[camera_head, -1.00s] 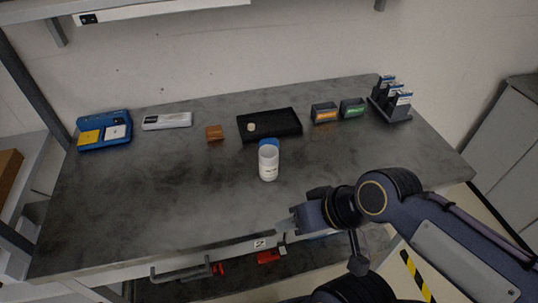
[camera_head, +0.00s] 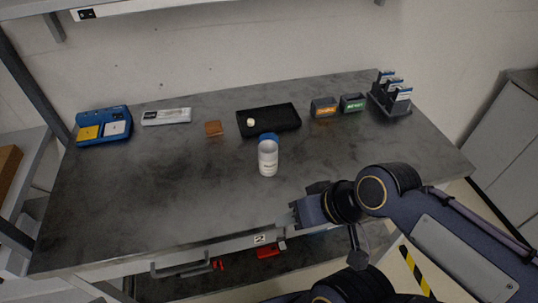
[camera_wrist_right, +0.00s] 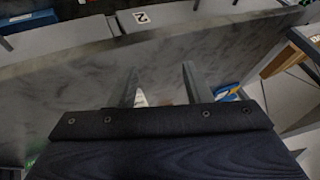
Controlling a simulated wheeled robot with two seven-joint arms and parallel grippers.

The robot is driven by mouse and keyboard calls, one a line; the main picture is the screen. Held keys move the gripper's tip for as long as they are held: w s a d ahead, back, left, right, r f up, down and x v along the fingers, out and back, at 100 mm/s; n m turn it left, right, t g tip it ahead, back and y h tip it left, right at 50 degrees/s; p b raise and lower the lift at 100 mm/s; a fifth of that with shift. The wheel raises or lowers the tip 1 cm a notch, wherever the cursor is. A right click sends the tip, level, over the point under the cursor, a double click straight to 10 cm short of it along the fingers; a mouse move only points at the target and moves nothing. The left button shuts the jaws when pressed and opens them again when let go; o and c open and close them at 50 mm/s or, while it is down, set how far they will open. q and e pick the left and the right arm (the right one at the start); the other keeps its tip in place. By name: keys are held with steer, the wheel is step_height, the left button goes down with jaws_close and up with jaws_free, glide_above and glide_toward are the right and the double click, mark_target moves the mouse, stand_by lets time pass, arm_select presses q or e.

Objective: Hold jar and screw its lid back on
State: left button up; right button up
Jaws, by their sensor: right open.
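The white jar (camera_head: 268,160) stands upright near the middle of the grey table. The blue lid (camera_head: 268,138) shows at the jar's far upper edge; I cannot tell whether it rests on the jar or lies behind it. My right gripper (camera_head: 284,220) is open and empty, low over the table's front edge, nearer than the jar and slightly right of it. In the right wrist view its two fingers (camera_wrist_right: 160,82) stand apart, with a small white patch partly hidden between them. My left gripper is out of view.
A black tray (camera_head: 285,122) with a small pale piece lies behind the jar. A brown block (camera_head: 213,128), a blue case (camera_head: 103,128), a white box (camera_head: 166,117), two small bins (camera_head: 338,105) and a rack (camera_head: 391,96) line the back. The table's front left is clear.

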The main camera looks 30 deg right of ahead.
stand_by(0.4)
steer(key=o, duration=0.4)
steer(key=shift+w+d+r, duration=0.1)
steer(key=shift+w+r, duration=0.05)
steer(key=shift+c, duration=0.2)
steer(key=w+d+m+g+h, duration=0.1)
steer(key=w+d+m, duration=0.2)
steer(key=w, duration=0.7)
steer(key=w+d+f+m+g+h+p, duration=0.1)
steer(key=w+m, duration=0.4)
steer(key=w, duration=0.5)
steer(key=w+d+m+g+h, duration=0.1)
steer(key=w+d+m+g, duration=0.2)
steer(key=w, duration=0.7)
steer(key=shift+d+f+m+h+p, duration=0.15)
steer(key=shift+d+f+m+p, duration=0.1)
steer(key=shift+d, duration=0.35)
steer(key=shift+d+f+m+h+p, duration=0.15)
steer(key=shift+d+m, duration=0.1)
steer(key=shift+d, duration=0.35)
steer(key=shift+w+f+g, duration=0.1)
steer(key=shift+w+g, duration=0.15)
steer(key=shift+g, duration=0.05)
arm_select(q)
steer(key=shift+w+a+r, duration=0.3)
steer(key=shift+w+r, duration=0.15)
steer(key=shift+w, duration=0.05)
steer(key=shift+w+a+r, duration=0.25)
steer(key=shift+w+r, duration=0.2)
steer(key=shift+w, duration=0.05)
